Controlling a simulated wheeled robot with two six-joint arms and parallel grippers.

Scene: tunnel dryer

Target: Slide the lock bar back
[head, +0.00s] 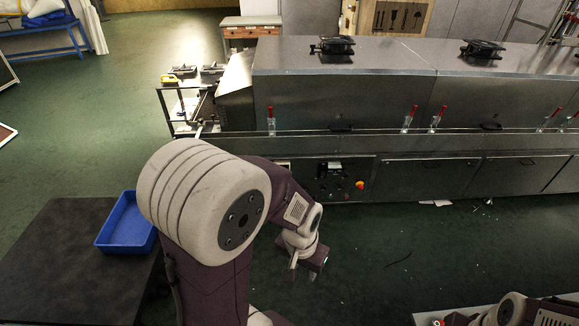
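A long thin bar, which looks like the lock bar (370,131), runs level along the front of the steel tunnel dryer (330,95), below the hood. Red-handled clamps (271,121) stand along the same line. My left gripper (302,275) hangs low over the floor in front of the dryer, well apart from the bar. Its two fingertips look spread, with nothing seen between them. Part of my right arm shows at the bottom right edge; its gripper is not in view.
A dark table (60,260) with a blue tray (126,222) stands at the left. The control panel (335,178) has a red and yellow knob. A wheeled rack (178,103) is at the dryer's left end. Green floor (400,260) lies clear before the dryer, with paper scraps.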

